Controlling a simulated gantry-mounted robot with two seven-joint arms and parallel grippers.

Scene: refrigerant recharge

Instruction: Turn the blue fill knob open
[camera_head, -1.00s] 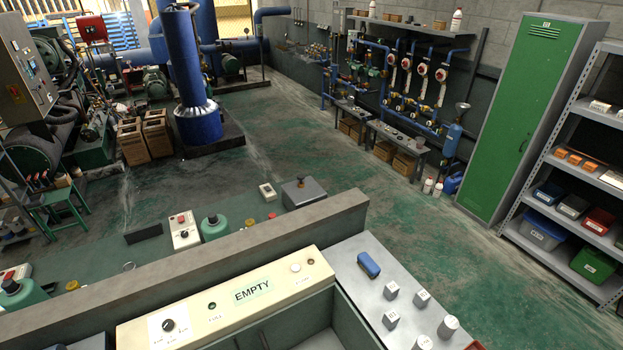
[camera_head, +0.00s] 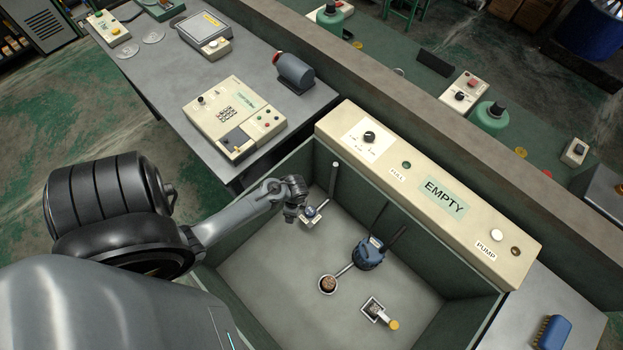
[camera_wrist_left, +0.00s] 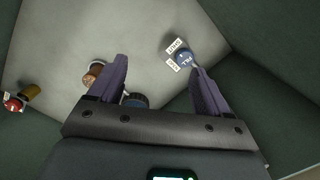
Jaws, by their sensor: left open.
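The blue fill knob (camera_head: 310,213) is on the floor of the grey-green basin, near its back left side, partly hidden by my left gripper (camera_head: 293,210). In the left wrist view the knob (camera_wrist_left: 186,58) shows white lettering and two white labels beside it. My left gripper (camera_wrist_left: 158,70) is open there, with its dark purple fingers wide apart. The knob lies beyond the fingertips, close to the line of the right finger; nothing is between the fingers in a grip. My right gripper is not in view.
The basin holds a blue pump-like part (camera_head: 370,253), a round brown-topped port (camera_head: 328,284) and a yellow-ended fitting (camera_head: 393,324). A cream panel (camera_head: 420,184) reading EMPTY runs along the basin's back. A blue brush (camera_head: 552,332) lies to the right.

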